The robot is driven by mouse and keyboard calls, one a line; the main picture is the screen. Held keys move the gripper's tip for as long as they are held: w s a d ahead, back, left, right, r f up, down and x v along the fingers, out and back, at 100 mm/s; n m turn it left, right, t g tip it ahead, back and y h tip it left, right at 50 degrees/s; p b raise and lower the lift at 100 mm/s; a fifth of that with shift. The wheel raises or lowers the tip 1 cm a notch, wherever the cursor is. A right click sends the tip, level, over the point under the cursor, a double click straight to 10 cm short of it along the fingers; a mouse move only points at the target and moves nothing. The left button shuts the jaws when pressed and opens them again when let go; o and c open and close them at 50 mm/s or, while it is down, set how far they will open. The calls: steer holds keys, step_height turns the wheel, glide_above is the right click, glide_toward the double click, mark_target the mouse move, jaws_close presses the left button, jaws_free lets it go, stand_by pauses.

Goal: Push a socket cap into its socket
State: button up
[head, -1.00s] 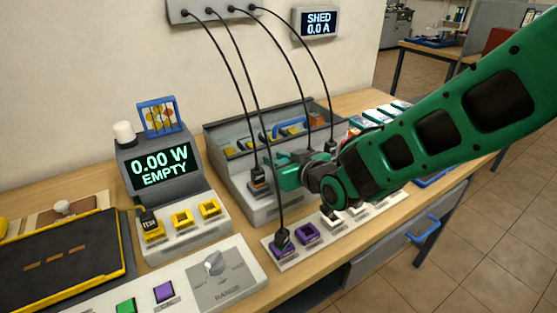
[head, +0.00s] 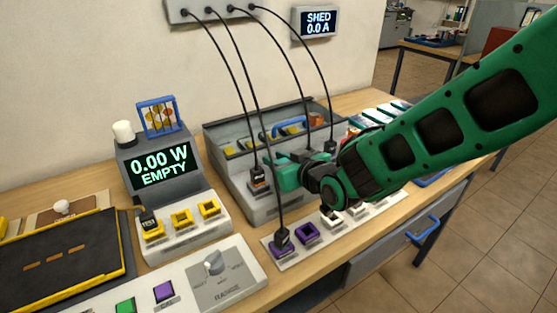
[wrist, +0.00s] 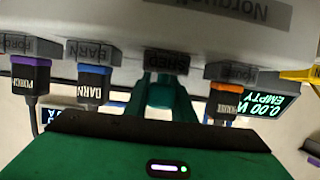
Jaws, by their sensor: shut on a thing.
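My gripper (head: 288,172) is at the front of the grey socket unit (head: 237,195), right of the orange plug (head: 258,178). In the wrist view my gripper (wrist: 165,84) is shut, its green fingertips right against the dark socket block labelled SHED (wrist: 167,62). Plugs stand in the neighbouring sockets: orange HOUSE (wrist: 222,102), blue BARN (wrist: 93,85) and FORGE (wrist: 31,78).
A black plug (head: 282,240) stands in the purple-marked strip in front, its cable rising to the wall box (head: 205,12). Other cables hang close around my gripper. The wall display (head: 315,22) reads SHED 0.0 A. A meter (head: 160,166) reads 0.00 W EMPTY.

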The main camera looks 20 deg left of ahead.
steer(key=shift+f, duration=0.5)
steer(key=o, duration=0.7)
steer(key=shift+o, duration=0.2)
steer(key=v, duration=1.1)
stand_by(0.3)
